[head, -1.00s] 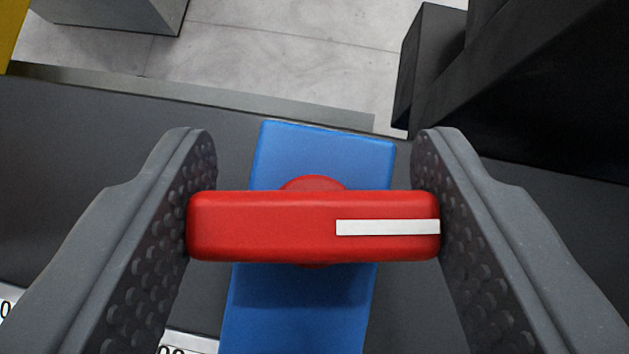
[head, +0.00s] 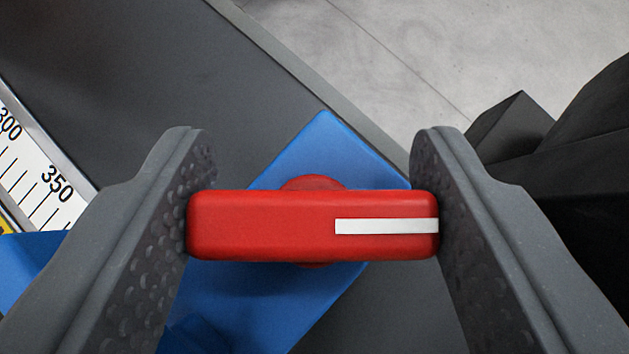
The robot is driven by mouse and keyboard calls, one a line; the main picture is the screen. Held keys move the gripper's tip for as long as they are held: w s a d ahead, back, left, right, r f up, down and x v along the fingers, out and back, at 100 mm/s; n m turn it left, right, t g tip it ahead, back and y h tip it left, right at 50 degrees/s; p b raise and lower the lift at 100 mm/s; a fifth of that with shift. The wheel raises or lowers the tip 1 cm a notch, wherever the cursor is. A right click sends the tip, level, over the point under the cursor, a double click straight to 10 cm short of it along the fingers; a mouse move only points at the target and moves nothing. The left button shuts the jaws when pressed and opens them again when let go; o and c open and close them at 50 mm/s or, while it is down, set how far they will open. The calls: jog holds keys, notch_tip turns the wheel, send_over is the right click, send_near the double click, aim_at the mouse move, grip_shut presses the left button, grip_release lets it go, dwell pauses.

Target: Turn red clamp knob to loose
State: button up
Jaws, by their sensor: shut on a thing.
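The red clamp knob (head: 265,226) is a bar-shaped handle with a white stripe on its right half. It lies level across the middle of the head view, with a round red hub partly showing behind it. It sits over a blue clamp block (head: 325,155), which runs diagonally from upper right to lower left. My gripper (head: 313,226) is shut on the red knob, with one dark studded finger at each end of the bar. The fingers hide parts of the blue block.
A white scale (head: 45,175) with printed numbers, 300 and 350 among them, lies at the left. A dark grey surface (head: 130,80) runs diagonally under the clamp. Black structure (head: 580,150) stands at the right. Pale concrete floor (head: 400,55) shows at the top right.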

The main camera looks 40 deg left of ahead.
jog(key=shift+n, duration=0.3)
dwell(0.4)
jog(key=o, duration=1)
jog(key=shift+w+f, duration=0.1)
